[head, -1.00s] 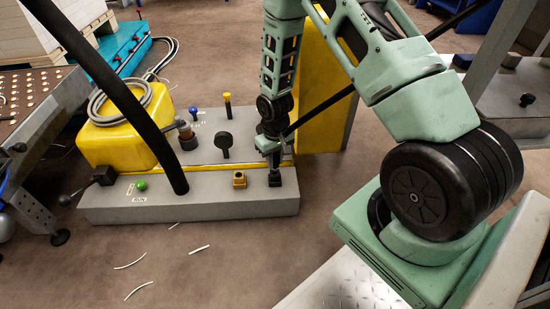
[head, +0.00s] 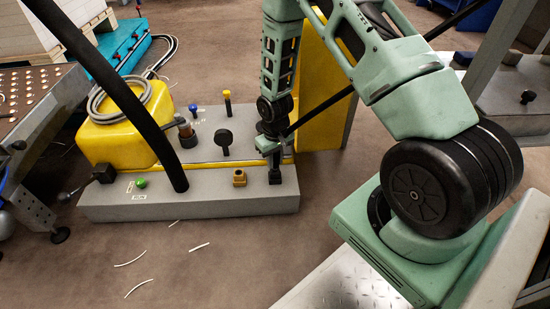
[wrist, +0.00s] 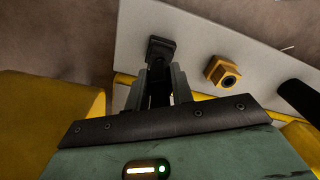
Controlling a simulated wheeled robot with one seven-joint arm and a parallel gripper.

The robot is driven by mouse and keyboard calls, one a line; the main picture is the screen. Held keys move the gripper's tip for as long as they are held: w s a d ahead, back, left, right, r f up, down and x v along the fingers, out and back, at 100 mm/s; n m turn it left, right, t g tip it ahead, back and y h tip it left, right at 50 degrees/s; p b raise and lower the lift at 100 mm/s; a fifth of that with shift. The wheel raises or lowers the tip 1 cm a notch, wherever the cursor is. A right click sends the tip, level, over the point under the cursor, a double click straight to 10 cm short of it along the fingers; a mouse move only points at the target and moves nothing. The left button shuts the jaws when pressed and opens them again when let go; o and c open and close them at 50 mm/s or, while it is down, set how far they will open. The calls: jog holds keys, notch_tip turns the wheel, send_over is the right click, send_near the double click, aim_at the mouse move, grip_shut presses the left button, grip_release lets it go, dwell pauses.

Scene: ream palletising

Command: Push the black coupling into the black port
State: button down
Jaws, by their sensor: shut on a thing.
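My gripper (wrist: 157,82) is shut on the black coupling (wrist: 158,92), a dark cylinder between its two grey fingers. The black port (wrist: 161,49) is a square black block on the grey top of the bench-like base, just beyond the fingertips in the wrist view. The coupling is in line with the port and its far end meets it in the picture. I cannot tell how deep it sits. In the head view the gripper (head: 270,147) points down over the black port (head: 275,177), near the base's front right corner. The fingers and coupling are dark and hard to separate there.
A brass-yellow port (head: 239,178) stands left of the black one. Behind are a black knob (head: 223,140), a yellow-topped pin (head: 227,101) and a blue knob (head: 193,109). A yellow housing (head: 118,142) fills the left, and a thick black hose (head: 130,107) crosses in front.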

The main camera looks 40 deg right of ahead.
jog(key=shift+f+b, duration=0.35)
jog(key=shift+f, duration=0.7)
jog(key=c, duration=1.1)
grip_release()
notch_tip(320, 180, up, 18)
jog(key=p, duration=0.9)
jog(key=shift+f, duration=0.25)
